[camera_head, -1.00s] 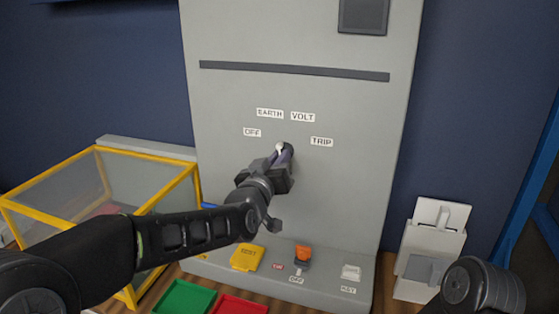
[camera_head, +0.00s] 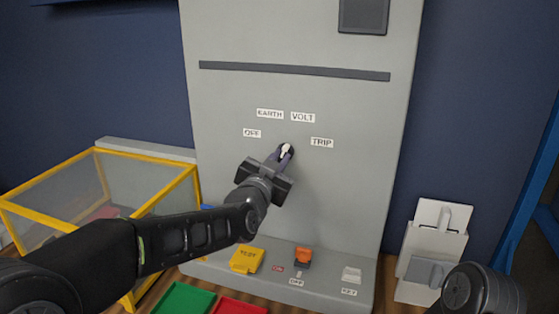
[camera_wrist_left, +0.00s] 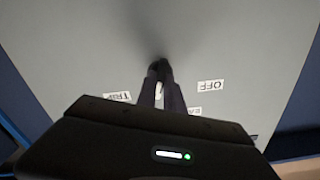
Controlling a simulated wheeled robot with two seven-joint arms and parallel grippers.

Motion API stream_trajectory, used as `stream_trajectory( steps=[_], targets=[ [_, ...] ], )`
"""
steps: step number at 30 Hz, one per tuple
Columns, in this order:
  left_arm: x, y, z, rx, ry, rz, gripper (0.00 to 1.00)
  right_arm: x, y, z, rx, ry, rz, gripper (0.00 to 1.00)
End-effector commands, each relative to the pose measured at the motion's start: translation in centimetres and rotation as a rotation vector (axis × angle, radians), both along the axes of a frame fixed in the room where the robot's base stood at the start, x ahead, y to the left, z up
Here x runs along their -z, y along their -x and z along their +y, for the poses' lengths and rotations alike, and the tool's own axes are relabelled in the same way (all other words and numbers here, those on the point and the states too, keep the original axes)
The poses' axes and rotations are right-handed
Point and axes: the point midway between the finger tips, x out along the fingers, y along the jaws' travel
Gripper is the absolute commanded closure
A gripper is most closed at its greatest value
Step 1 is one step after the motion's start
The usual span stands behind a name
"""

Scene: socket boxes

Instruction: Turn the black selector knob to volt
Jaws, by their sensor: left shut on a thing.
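The black selector knob (camera_head: 289,147) with its white pointer mark sits on the grey panel (camera_head: 340,200). The labels OFF (camera_head: 252,133), EARTH (camera_head: 269,113), VOLT (camera_head: 303,117) and TRIP (camera_head: 321,142) fan around it. My left gripper (camera_head: 284,155) is shut on the knob, its fingers largely covering it. The white mark points roughly upward, towards the EARTH and VOLT side; its exact setting is hard to tell. In the left wrist view, the white mark (camera_wrist_left: 160,91) shows beside the fingers (camera_wrist_left: 165,76), and VOLT is hidden. My right gripper is out of view.
Below on the panel's ledge are a yellow TEST part (camera_head: 247,259), an orange switch (camera_head: 302,257) and a white KEY part (camera_head: 351,275). A yellow-framed clear box (camera_head: 60,172) stands left, green (camera_head: 185,299) and red trays in front, white holders (camera_head: 433,240) right.

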Motion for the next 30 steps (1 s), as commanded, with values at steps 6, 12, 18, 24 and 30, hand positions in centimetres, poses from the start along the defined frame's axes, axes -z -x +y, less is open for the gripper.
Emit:
stream_trajectory(
  steps=[6, 12, 18, 24, 30],
  targets=[
    [0.00, 0.01, -0.02, 0.001, -0.026, -0.008, 1.00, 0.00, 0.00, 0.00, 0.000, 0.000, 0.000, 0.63],
    [0.01, 0.01, -0.03, 0.001, -0.026, -0.008, 1.00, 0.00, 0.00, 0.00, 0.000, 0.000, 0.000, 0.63],
    [0.01, 0.01, -0.02, 0.001, -0.026, -0.008, 0.79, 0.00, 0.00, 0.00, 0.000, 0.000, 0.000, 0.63],
    [0.01, 0.01, -0.02, 0.000, -0.025, -0.008, 0.66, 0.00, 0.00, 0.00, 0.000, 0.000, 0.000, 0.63],
    [0.01, 0.04, -0.01, 0.000, -0.025, -0.008, 0.66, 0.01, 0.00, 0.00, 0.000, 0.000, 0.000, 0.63]
  ],
)
